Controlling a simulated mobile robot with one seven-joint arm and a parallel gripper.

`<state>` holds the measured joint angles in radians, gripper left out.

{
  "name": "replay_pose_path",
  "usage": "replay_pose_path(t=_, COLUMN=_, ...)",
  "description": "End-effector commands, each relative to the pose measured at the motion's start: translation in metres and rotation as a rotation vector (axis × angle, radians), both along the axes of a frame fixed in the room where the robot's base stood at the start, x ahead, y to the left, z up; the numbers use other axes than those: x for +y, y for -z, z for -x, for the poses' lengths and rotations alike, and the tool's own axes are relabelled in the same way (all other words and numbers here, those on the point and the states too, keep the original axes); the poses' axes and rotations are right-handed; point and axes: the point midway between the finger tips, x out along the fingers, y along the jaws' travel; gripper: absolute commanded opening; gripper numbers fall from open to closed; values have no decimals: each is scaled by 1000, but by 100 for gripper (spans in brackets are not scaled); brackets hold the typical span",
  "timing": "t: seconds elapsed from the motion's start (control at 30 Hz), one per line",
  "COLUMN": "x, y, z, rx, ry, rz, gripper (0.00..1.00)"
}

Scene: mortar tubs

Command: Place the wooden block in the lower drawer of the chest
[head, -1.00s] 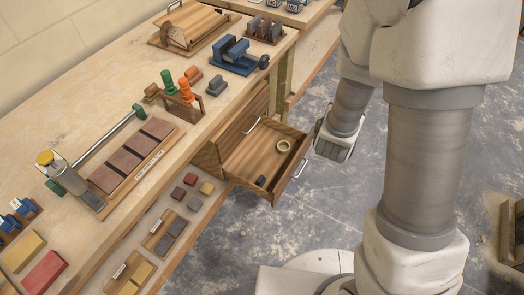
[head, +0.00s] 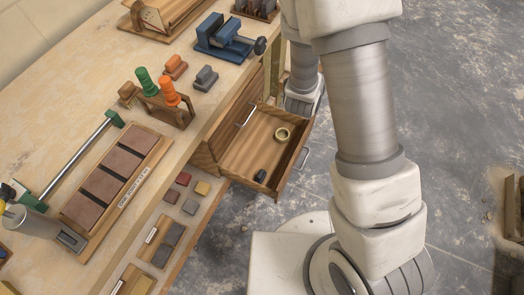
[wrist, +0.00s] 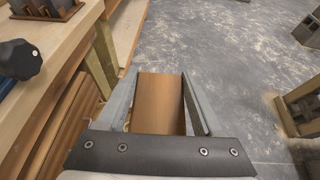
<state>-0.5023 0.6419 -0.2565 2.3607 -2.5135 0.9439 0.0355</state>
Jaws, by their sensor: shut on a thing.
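The wooden block (wrist: 160,100) is a plain brown piece between the two fingers of my gripper (wrist: 162,78) in the wrist view. My gripper is shut on it. In the head view my gripper (head: 303,103) is at the far right corner of the open drawer; its fingers and the block are hard to make out there. The chest (head: 228,122) stands under the bench edge. Its lower drawer (head: 252,150) is pulled out, below a closed drawer front with a metal handle. A yellowish ring (head: 282,134) and a small dark item (head: 260,176) lie inside it.
The workbench (head: 95,75) holds a blue vise (head: 225,38), a rack of orange and green-handled tools (head: 165,97) and a sharpening-stone board (head: 115,185). A low shelf (head: 195,222) with small blocks lies left of the drawer.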

Motion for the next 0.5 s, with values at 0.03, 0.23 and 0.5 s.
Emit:
replay_pose_path(t=0.03, x=6, y=38, z=-9, rx=7, ry=3, rz=4, gripper=7)
replay_pose_path(t=0.23, x=25, y=129, z=-37, rx=10, ry=21, rz=8, gripper=7)
replay_pose_path(t=0.5, x=55, y=257, z=-64, rx=2, ry=22, rz=14, gripper=7)
